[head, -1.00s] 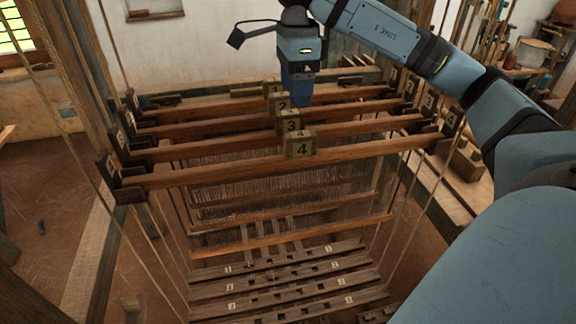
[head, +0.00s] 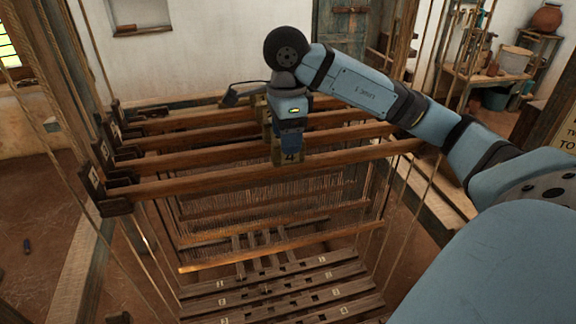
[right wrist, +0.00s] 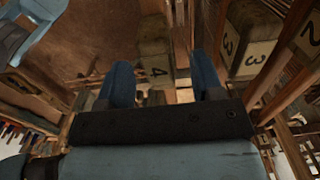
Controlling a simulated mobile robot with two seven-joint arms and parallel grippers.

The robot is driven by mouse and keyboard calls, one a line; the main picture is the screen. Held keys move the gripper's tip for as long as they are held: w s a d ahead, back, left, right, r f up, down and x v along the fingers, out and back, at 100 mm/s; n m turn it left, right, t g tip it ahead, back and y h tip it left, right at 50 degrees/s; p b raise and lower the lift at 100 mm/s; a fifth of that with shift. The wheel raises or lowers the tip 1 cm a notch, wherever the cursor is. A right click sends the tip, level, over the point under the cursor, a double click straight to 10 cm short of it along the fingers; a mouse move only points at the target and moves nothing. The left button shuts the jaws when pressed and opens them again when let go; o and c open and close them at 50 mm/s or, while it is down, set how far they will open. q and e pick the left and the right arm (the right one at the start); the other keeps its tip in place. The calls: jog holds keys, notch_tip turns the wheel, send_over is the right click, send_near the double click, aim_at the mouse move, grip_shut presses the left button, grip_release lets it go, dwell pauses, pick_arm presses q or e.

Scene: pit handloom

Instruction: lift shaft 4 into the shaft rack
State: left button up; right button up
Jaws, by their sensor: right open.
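Shaft 4 (head: 210,179) is the nearest of several parallel wooden bars across the loom. Its block marked 4 (head: 290,159) stands mid-bar, partly hidden by my right gripper. My right gripper (head: 288,146) points down just above or at this block. In the right wrist view its two blue fingers (right wrist: 162,66) are open. The block marked 4 (right wrist: 153,45) shows in the gap between and beyond the fingertips; I cannot tell whether they touch it. The bar's left end is at a dark numbered bracket (head: 100,184). My left gripper is not in view.
A block marked 3 (right wrist: 252,42) is close beside the right finger in the right wrist view. The other shafts lie close behind shaft 4. Vertical cords flank the bars. Numbered slotted planks (head: 275,290) lie below. Shelves (head: 495,75) stand at the back right.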

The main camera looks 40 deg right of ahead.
aim_at(282, 164)
jog(key=shift+s+f, duration=0.2)
jog(key=shift+f, duration=1.9)
grip_shut()
